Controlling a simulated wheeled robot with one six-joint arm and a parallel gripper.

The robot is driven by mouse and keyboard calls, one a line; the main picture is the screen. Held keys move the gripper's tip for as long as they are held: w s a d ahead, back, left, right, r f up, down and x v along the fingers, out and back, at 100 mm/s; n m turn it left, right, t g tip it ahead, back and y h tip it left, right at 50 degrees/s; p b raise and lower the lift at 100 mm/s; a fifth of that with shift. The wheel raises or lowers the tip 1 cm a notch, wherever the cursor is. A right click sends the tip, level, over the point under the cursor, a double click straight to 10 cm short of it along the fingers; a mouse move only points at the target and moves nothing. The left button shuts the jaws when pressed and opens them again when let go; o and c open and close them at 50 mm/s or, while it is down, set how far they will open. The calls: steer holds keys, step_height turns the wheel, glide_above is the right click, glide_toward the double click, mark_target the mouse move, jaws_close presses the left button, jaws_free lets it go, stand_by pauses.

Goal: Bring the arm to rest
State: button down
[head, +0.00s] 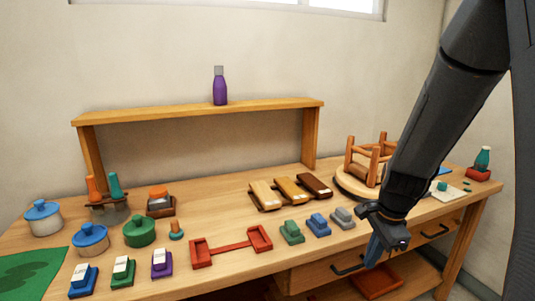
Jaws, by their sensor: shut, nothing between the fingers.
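My arm comes down from the upper right in the head view. My gripper (374,254) is at its lower end, in front of the right part of the wooden workbench (335,250), near the front edge and the drawers. It points downward and is shut. No object shows between its fingers. A small upturned wooden stool (368,160) stands on a round board (350,185) behind my forearm, which hides part of it.
A purple bottle (220,88) stands on the raised shelf (200,112). Lidded pots (140,232), small coloured blocks (318,225), a red holder (231,247) and wooden planes (290,190) cover the bench. A drawer handle (348,267) is beside my gripper.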

steer(key=s+a+r+n, duration=0.3)
steer(key=s+a+n, duration=0.5)
steer(key=s+n, duration=0.4)
steer(key=shift+s+n+h, duration=0.3)
steer(key=shift+s+n, duration=0.1)
steer(key=shift+n, duration=2.1)
